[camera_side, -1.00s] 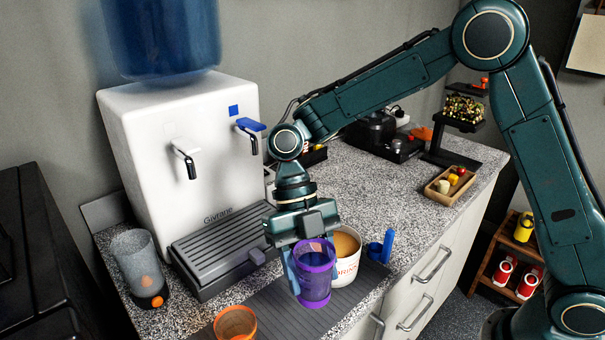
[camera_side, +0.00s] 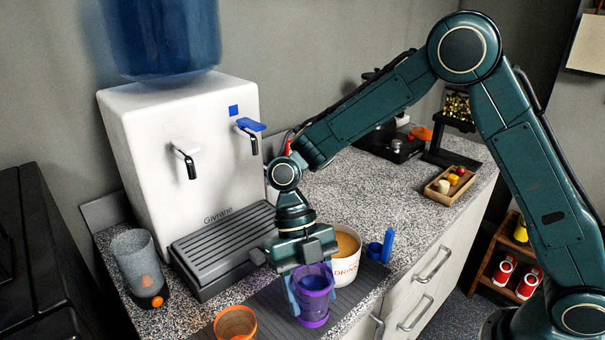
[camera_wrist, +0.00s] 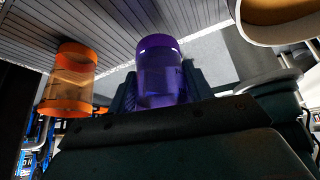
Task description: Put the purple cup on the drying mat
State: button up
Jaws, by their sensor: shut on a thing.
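The translucent purple cup (camera_side: 314,302) is upright between the fingers of my gripper (camera_side: 309,290), which is shut on it. In the side view it is over the dark grey ribbed drying mat (camera_side: 272,305); I cannot tell whether its base touches the mat. In the wrist view the purple cup (camera_wrist: 162,75) fills the middle, between my gripper's fingers (camera_wrist: 160,95), with the ribbed mat (camera_wrist: 110,25) beyond it. An orange cup (camera_side: 235,323) stands at the mat's near left; it also shows in the wrist view (camera_wrist: 70,80).
A white lettered tub (camera_side: 346,262) stands close behind the purple cup, with a blue item (camera_side: 387,246) to its right. A water dispenser (camera_side: 185,150) with a drip tray (camera_side: 222,245) stands behind. A grey tumbler (camera_side: 138,262) is at left. Mat between the cups is clear.

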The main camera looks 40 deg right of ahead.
aim_at(311, 303)
jog(key=shift+f, duration=1.4)
jog(key=shift+f, duration=0.1)
jog(key=o, duration=1.2)
jog(key=shift+v, duration=6.05)
